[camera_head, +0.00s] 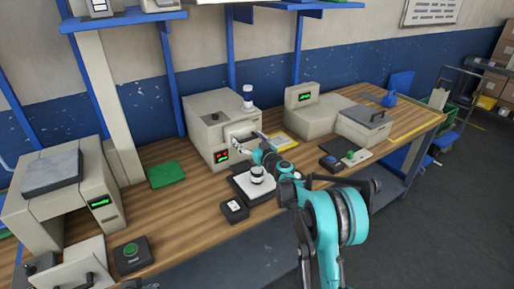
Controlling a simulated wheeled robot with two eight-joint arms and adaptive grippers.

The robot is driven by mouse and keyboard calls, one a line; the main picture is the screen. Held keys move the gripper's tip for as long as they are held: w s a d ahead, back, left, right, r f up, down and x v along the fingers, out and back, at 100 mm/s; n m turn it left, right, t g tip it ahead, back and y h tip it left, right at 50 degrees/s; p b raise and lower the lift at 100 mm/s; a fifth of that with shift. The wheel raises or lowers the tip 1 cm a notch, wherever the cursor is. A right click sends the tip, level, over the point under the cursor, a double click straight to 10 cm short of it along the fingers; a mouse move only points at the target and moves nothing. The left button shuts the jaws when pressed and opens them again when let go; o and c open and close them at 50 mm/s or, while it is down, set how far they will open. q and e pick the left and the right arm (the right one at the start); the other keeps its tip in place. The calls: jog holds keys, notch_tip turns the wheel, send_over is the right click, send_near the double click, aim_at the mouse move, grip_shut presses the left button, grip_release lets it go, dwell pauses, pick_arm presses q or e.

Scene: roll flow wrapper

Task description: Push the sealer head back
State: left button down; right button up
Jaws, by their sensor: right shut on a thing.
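A beige box-shaped machine (208,113) with a red-lit display stands against the wall at the middle of the bench. A pale block, which looks like the sealer head (236,131), sits at its front face. My right arm reaches in from the lower right. My right gripper (243,146) is at this block and shut on it. The fingers are small and partly merge with the block, so the exact grip is hard to see. My left gripper is not in view.
A black-and-white unit with a round knob (257,173) stands below my right wrist, with a small switch box (234,209) beside it. Another beige machine (302,112) stands to the right. A green pad (166,171) lies left on otherwise fairly clear bench.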

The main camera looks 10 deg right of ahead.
jog(key=x, duration=0.3)
jog(key=shift+w+r, duration=0.1)
jog(key=shift+w, duration=0.15)
jog(key=shift+a, duration=0.1)
jog(key=o, duration=1.5)
jog(key=shift+o, duration=0.2)
jog(key=shift+w, duration=0.2)
jog(key=shift+s, duration=0.15)
send_near(243, 134)
jog(key=shift+v, duration=0.95)
